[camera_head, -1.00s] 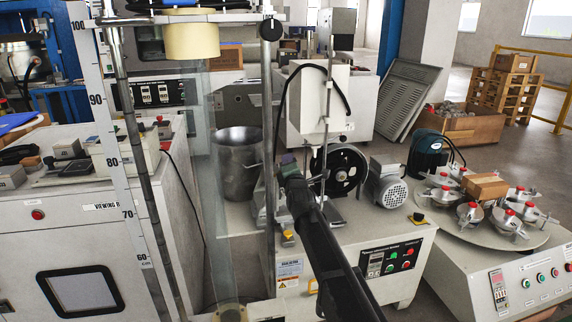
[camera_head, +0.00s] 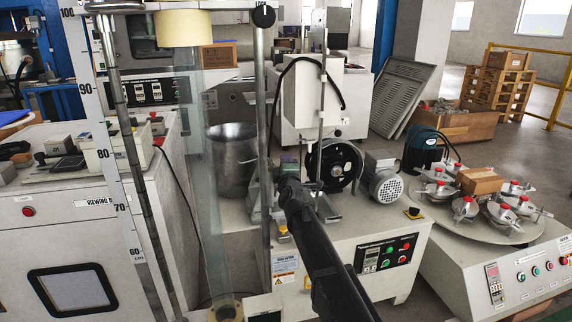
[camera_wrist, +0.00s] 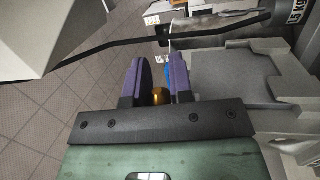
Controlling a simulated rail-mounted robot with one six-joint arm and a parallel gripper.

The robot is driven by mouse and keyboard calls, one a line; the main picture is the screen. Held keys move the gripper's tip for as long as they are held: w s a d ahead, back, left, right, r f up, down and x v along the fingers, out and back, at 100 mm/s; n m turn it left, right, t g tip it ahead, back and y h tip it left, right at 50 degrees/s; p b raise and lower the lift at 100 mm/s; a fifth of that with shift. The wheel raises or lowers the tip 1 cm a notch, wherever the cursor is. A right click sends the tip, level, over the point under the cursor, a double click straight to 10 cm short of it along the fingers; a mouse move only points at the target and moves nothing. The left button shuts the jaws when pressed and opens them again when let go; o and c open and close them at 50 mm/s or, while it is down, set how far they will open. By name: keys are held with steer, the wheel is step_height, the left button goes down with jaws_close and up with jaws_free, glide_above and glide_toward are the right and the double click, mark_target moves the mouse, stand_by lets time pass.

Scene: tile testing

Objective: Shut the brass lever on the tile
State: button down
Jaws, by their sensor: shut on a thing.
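In the wrist view my gripper (camera_wrist: 160,65) has two purple fingers with a narrow gap between them. A small rounded brass piece (camera_wrist: 160,96), apparently the brass lever, shows in that gap near the finger bases, and the fingers are closed on it. Most of it is hidden by the fingers. In the head view my gripper (camera_head: 289,163) is small and partly hidden behind my dark arm, at the bench machine in the middle. I cannot make out the tile in either view.
In the wrist view a grey stepped body (camera_wrist: 225,80) lies right of the fingers, and a thin dark bar (camera_wrist: 110,42) crosses beyond them. In the head view a black wheel (camera_head: 335,165) stands right of my gripper, and a metal pot (camera_head: 230,160) stands left.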

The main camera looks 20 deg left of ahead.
steer(key=c, duration=1)
jaws_free()
steer(key=shift+f, duration=0.1)
steer(key=b+v, duration=0.2)
steer(key=v, duration=0.8)
steer(key=shift+s+d+f, duration=0.1)
steer(key=shift+s+d, duration=0.1)
steer(key=shift+s, duration=0.15)
